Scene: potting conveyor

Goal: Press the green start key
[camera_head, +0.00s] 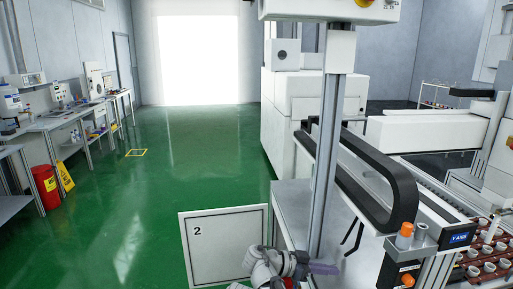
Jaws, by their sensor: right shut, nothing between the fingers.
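I cannot see a green start key in this view. A white box (320,10) is cut off by the top edge, with part of a yellow and red button (364,2) on its face. It sits above a grey upright post (327,150). My right gripper (325,268) is low in the picture, near the foot of the post, with its fingers pointing right. It is shut and empty, well below the box. My left gripper is not in view.
A white panel marked 2 (224,243) stands left of my right gripper. Open green floor (160,200) lies left.

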